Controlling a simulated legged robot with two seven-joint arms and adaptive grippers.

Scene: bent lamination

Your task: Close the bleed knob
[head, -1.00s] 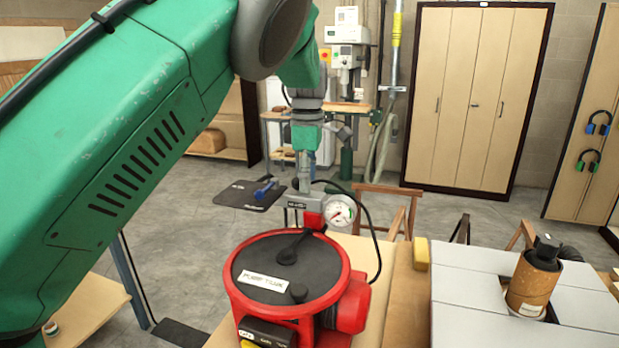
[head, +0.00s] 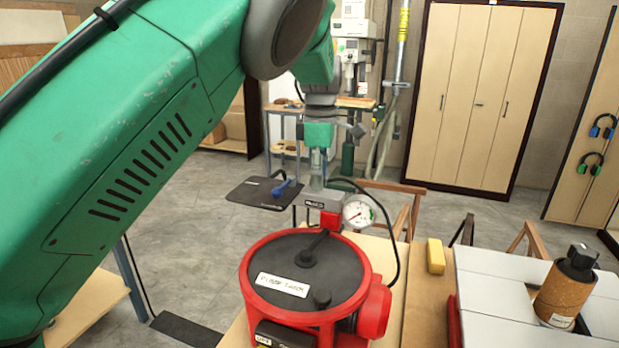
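The vacuum pump tank (head: 262,318) is a red round vessel with a black lid (head: 345,262) and a white label. Behind the lid, a small grey manifold (head: 340,200) carries a red block (head: 331,222) and a white dial gauge (head: 359,211). My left gripper (head: 317,182) points down, just above or at the manifold behind the tank. Its fingers are too small and unclear to show open or shut. My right gripper is not in view.
A black hose (head: 396,262) loops right of the gauge. A yellow block (head: 435,256) lies on the bench. My green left arm covers the left side. Floor behind is open.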

